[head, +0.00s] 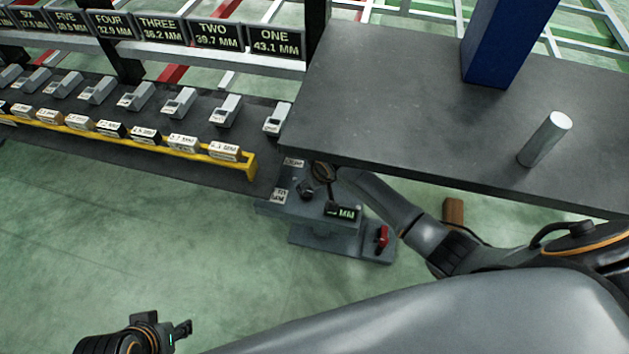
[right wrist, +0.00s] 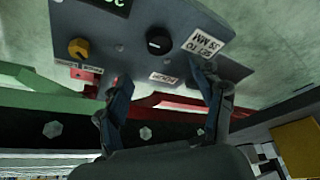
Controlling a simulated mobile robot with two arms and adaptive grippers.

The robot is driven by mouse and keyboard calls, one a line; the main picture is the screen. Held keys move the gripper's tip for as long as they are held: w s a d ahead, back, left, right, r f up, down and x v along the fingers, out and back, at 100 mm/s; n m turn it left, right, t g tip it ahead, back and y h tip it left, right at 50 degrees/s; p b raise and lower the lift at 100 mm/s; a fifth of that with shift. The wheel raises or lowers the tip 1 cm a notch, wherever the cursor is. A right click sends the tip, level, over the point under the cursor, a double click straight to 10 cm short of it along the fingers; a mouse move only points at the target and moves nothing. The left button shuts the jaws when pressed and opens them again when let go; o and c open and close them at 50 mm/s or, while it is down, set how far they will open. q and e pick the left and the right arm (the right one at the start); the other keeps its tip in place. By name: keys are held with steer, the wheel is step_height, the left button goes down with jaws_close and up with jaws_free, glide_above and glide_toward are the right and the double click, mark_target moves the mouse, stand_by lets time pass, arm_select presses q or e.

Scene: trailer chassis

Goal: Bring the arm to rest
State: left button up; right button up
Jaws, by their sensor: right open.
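My right arm reaches in from the right in the head view, and its end lies by the table's front edge, close to a grey control panel (head: 310,208). My right gripper (right wrist: 164,85) is open in the right wrist view, its two fingers apart with nothing held between them. Beyond the fingertips are the panel (right wrist: 125,30), a black knob (right wrist: 159,41) and a yellow knob (right wrist: 78,48). The fingertips overlap the panel's lower edge in the picture; I cannot tell whether they touch it. My left gripper (head: 180,332) is low at the left, partly cut off by the frame.
A dark table (head: 400,90) bears a grey cylinder (head: 546,138) and a blue post (head: 500,40). A rack (head: 150,100) with several labelled blocks and a yellow rail (head: 200,150) runs left. A red switch (head: 382,236) sits beside the panel. The green floor at lower left is clear.

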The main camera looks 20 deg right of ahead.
steer(key=shift+s+r, duration=0.1)
steer(key=shift+r, duration=0.25)
stand_by(0.3)
